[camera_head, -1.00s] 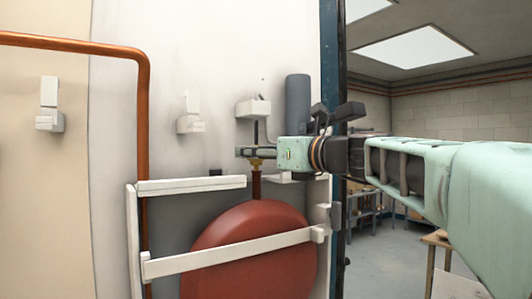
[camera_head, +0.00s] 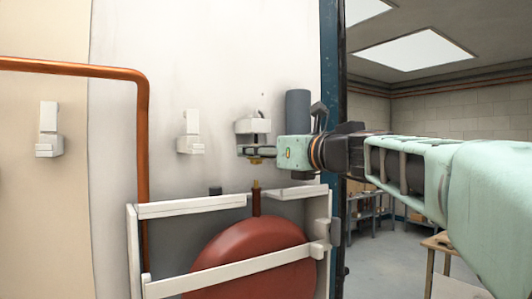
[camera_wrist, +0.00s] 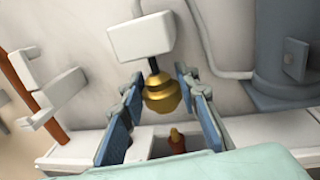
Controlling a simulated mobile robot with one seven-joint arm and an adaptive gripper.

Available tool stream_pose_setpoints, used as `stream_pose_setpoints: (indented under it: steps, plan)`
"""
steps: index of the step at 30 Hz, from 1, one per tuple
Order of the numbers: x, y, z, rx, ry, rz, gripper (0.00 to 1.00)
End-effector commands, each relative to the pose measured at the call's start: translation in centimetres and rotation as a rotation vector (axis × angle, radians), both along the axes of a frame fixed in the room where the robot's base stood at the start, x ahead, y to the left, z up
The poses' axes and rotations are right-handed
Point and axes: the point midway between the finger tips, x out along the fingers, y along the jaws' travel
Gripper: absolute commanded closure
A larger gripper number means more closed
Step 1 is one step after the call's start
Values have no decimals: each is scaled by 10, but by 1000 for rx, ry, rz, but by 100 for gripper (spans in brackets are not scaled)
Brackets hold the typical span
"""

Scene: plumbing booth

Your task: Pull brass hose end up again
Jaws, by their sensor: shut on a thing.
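The brass hose end (camera_wrist: 162,93) hangs upright on a short black hose below a white box (camera_wrist: 142,37) on the wall. My gripper (camera_wrist: 160,98) is shut on it, with a blue finger on each side. In the head view the brass hose end (camera_head: 256,160) shows just under my gripper (camera_head: 258,151).
A white frame (camera_head: 190,208) surrounds the red vessel. A grey cylinder (camera_head: 297,112) is mounted on the wall to the right of the white box. White wall brackets (camera_head: 190,133) and a copper pipe (camera_head: 143,160) are to the left. A dark blue post (camera_head: 333,100) stands behind my arm.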

Motion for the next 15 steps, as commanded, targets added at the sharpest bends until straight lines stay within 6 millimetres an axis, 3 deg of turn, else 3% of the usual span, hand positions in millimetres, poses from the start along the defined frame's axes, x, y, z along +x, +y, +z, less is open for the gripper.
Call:
stream_pose_setpoints:
  steps: [1, 3, 14, 15]
  plan:
    - [0, 0, 13, 1, -1, 0, 100]
    - [0, 0, 18, 1, -1, 0, 100]
    - [-1, 0, 22, 3, -6, -2, 100]
    - [-1, 0, 23, 4, -7, -2, 69]
